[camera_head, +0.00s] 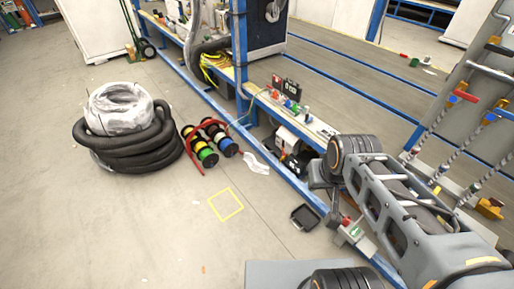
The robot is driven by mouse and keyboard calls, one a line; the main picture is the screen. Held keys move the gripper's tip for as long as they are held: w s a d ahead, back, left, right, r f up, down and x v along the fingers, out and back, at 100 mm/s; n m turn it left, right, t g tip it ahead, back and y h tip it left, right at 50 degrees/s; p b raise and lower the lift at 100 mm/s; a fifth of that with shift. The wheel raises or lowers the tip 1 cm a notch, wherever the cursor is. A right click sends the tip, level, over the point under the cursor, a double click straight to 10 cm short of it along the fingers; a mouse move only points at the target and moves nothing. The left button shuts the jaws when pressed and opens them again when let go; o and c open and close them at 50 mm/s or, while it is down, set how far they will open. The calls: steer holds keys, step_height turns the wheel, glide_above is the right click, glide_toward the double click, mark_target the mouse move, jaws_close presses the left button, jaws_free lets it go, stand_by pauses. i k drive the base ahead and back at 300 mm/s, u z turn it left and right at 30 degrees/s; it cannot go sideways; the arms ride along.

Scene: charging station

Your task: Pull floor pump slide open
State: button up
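I cannot clearly make out a floor pump or its slide. My grey arm comes in from the lower right and bends at a dark round joint.
A coiled black hose (128,152) with a white wrapped roll on it and a red cable-reel rack (209,147) stand at left. A yellow floor square (226,204) marks clear floor. A blue-framed bench (290,112) and a tool panel (470,105) lie beyond.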

mark_target(300, 153)
steer(key=u, duration=0.55)
steer(key=i, duration=2.85)
steer(key=z, duration=0.75)
